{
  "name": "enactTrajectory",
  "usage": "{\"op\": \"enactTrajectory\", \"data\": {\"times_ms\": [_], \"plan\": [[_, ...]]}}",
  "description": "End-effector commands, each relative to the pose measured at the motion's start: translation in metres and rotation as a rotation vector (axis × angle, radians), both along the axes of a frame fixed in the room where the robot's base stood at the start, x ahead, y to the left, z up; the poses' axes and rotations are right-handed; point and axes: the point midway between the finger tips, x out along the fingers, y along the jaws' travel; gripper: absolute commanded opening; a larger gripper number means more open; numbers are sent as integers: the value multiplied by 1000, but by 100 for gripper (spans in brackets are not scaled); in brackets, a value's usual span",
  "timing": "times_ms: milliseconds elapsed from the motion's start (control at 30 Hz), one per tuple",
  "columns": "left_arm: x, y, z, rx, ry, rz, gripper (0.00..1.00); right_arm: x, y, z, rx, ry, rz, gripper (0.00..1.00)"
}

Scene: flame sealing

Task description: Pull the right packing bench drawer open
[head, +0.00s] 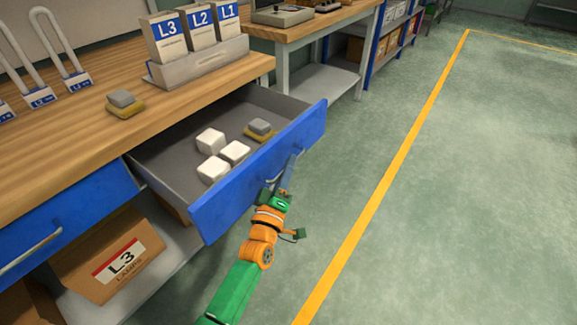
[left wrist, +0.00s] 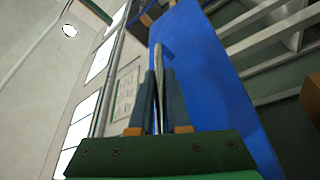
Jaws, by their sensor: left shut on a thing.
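The right packing bench drawer (head: 219,208) has a blue front and stands well out from the bench, with its grey inside showing. Its grey bar handle (head: 300,153) is on the outer face, partly hidden by my gripper. My left gripper (head: 286,177) is at the handle, in front of the drawer face. In the left wrist view, the fingers (left wrist: 158,100) are shut on the handle bar (left wrist: 158,58), with the blue front (left wrist: 210,75) behind. My right gripper is in neither view.
Several white blocks (head: 211,140) and a grey-and-yellow sponge-like block (head: 260,129) lie in the drawer. The wooden benchtop (head: 90,135) holds a rack of L3, L2 and L1 cards (head: 200,68). A closed blue drawer (head: 65,215) is at left. The floor at right is clear.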

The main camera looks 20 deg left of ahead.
Motion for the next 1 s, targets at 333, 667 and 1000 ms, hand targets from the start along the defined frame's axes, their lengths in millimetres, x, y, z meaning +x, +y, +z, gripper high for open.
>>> {"op": "enactTrajectory", "data": {"times_ms": [333,667,1000], "plan": [[0,0,0,-1,-1,0,0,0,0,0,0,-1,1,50],[0,0,0,-1,-1,0,45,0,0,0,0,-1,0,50],[-51,1,-11,-1,2,0,45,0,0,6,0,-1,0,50]]}}
